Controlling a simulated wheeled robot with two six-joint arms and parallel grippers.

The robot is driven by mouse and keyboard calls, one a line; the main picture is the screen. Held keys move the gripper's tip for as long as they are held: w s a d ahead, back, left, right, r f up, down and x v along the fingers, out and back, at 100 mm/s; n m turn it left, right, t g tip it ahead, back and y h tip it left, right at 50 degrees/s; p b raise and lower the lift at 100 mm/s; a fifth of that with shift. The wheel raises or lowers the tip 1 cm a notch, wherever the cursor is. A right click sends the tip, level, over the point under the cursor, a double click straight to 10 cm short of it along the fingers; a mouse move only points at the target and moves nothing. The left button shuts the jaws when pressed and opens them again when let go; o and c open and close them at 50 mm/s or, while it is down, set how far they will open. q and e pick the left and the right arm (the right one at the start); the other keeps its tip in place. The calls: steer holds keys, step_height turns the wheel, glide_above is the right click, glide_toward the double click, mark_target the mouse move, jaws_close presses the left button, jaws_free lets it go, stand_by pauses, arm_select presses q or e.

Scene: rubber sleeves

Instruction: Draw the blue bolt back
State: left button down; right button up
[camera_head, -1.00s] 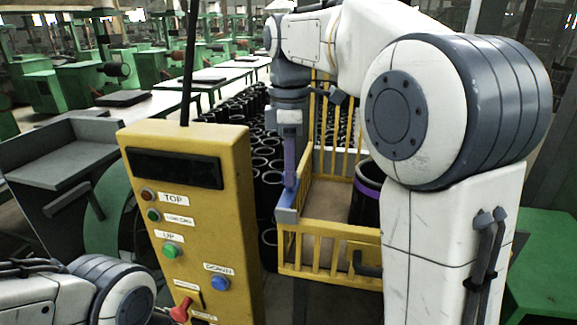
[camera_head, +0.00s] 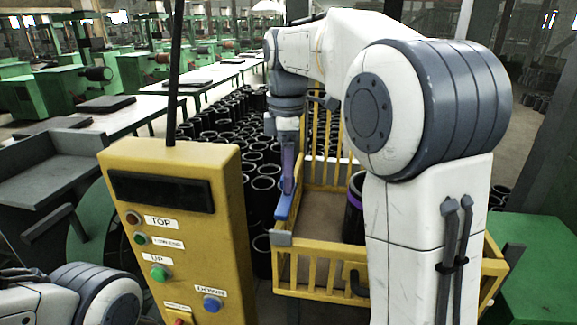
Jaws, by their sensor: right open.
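The blue bolt (camera_head: 282,206) lies along the top of the left side of a yellow cage, behind a grey block (camera_head: 280,239) at the cage's near left corner. My right gripper (camera_head: 288,184) points down at the far end of the bolt. It is open, with its purple-tinted fingers at or just over the bolt; I cannot tell whether they touch it. My left arm shows at the lower left, but its gripper is out of view.
The yellow cage (camera_head: 325,247) holds a dark sleeve with a purple band (camera_head: 354,207), partly hidden by my right arm. A yellow control box (camera_head: 175,235) with buttons stands at the left front. Many black sleeves (camera_head: 265,185) stand behind it. A green block (camera_head: 540,265) is at right.

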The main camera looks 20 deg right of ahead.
step_height(320, 180, up, 10)
steer(key=shift+r, duration=0.2)
stand_by(0.3)
